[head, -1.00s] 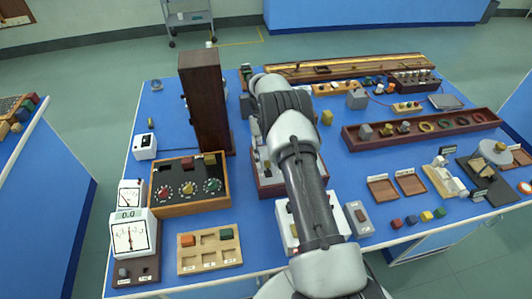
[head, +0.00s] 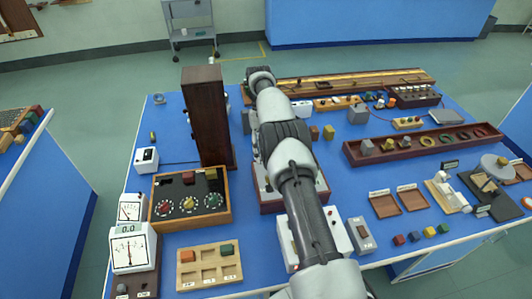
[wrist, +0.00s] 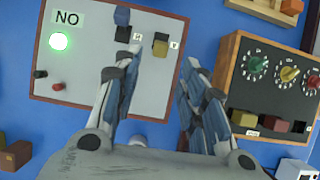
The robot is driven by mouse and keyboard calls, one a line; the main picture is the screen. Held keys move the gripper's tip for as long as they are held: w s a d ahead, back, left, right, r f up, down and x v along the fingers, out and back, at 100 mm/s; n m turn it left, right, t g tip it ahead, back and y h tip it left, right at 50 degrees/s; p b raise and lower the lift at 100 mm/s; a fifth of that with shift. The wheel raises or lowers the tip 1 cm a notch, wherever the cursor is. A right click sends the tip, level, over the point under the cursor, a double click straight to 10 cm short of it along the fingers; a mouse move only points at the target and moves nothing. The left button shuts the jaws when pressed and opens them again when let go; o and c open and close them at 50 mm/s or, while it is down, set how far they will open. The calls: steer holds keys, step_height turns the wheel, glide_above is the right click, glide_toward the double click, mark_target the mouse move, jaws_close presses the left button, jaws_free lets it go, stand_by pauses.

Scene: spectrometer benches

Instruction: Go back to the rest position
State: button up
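My gripper shows in the wrist view (wrist: 155,70). Its two fingers are apart with nothing between them. It hangs over a brown-framed pale panel (wrist: 80,80) with a lit green lamp (wrist: 59,41) and a label that reads "NO" as pictured. In the head view my arm reaches up the picture over the middle of the blue bench, and its fingers are hidden or too small to make out there.
A tall dark wooden tower (head: 207,120) stands left of my arm. A wooden-framed dial box (head: 190,212) and a meter (head: 133,247) are at the front left. A long dark red tray (head: 425,145) lies to the right. Bare blue bench shows between several items.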

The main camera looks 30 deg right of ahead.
steer(key=a+r+t+h, duration=0.1)
steer(key=a+r, duration=0.1)
steer(key=r, duration=0.6)
steer(key=a+r+t, duration=0.1)
steer(key=a+r, duration=0.2)
steer(key=r, duration=0.5)
steer(key=s+a+r+n+t, duration=0.25)
steer(key=s+a+r, duration=0.25)
steer(key=s+r, duration=0.45)
steer(key=s+a+r+t, duration=0.1)
steer(key=s+a, duration=0.1)
steer(key=s, duration=0.4)
steer(key=s+a+r+t, duration=0.2)
steer(key=s, duration=0.4)
steer(key=s+a+f+t, duration=0.1)
steer(key=s+f, duration=0.2)
steer(key=s, duration=0.3)
steer(key=s+a+f+t+b, duration=0.1)
steer(key=s+f, duration=0.2)
steer(key=s, duration=0.3)
steer(key=shift+a+f+n, duration=0.15)
steer(key=shift+a+n, duration=0.1)
steer(key=shift+n, duration=0.1)
steer(key=shift+s+d, duration=0.1)
